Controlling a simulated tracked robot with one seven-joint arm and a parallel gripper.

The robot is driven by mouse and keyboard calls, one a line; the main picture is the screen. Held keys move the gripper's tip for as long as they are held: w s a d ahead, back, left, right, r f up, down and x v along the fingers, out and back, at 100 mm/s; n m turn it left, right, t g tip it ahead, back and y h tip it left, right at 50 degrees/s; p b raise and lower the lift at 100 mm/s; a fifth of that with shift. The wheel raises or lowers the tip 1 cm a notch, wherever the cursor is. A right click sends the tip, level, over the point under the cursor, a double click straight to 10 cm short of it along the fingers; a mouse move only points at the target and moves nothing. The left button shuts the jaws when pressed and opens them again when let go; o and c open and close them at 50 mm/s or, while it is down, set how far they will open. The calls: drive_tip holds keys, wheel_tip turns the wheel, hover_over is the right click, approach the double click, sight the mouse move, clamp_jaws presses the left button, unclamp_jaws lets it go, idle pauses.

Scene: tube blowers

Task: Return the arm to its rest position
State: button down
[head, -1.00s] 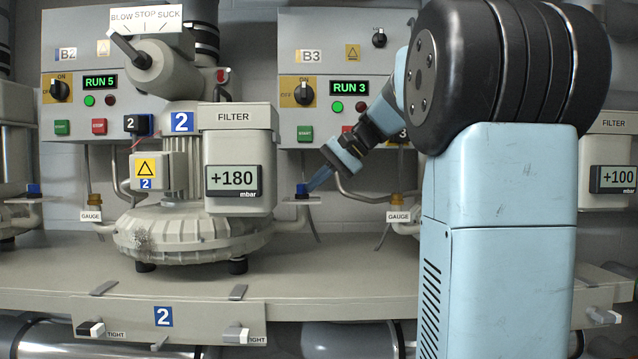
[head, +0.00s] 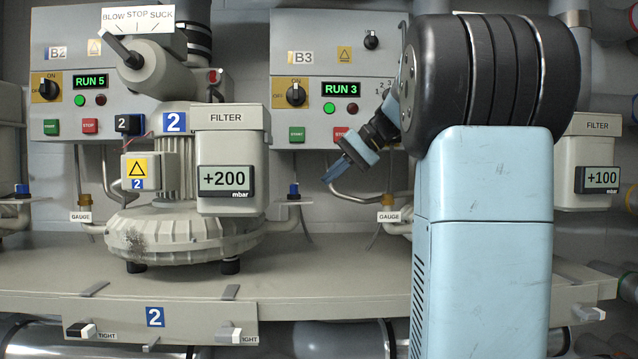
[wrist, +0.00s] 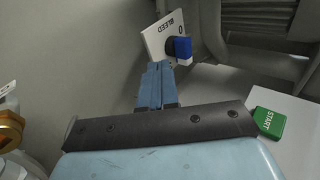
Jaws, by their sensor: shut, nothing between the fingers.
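My gripper (head: 328,178) is shut and empty in the head view, pointing down and left in front of the B3 panel. It is up and right of the blue bleed knob (head: 294,190), apart from it. In the wrist view my shut fingers (wrist: 157,85) point toward the blue knob (wrist: 183,48) and its white BLEED plate (wrist: 160,38). My upper arm covers much of the B3 unit in the head view.
Blower 2 (head: 180,235) stands on the bench to the left, with a filter box (head: 230,135) whose display reads +200 mbar. The B3 panel (head: 295,60) reads RUN 3. A gauge valve (head: 387,205) is close to my arm.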

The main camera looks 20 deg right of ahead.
drive_tip(key=v, duration=0.7)
drive_tip(key=shift+d, duration=0.25)
drive_tip(key=shift+s, duration=0.15)
drive_tip(key=s+a+f+n+h, duration=0.2)
drive_tip(key=s+a+f+h, duration=0.2)
drive_tip(key=s+a+f, duration=0.75)
drive_tip(key=s+a+f+n+h, duration=0.2)
drive_tip(key=s+f, duration=0.3)
drive_tip(key=f, duration=0.3)
drive_tip(key=s+a+f+n+t+h, duration=0.1)
drive_tip(key=s+a+f+h, duration=0.1)
drive_tip(key=s+f, duration=0.3)
wheel_tip(320, 180, down, 4)
drive_tip(key=shift+a+r+n, duration=0.15)
drive_tip(key=shift+a+n, duration=0.25)
drive_tip(key=shift+a, duration=0.25)
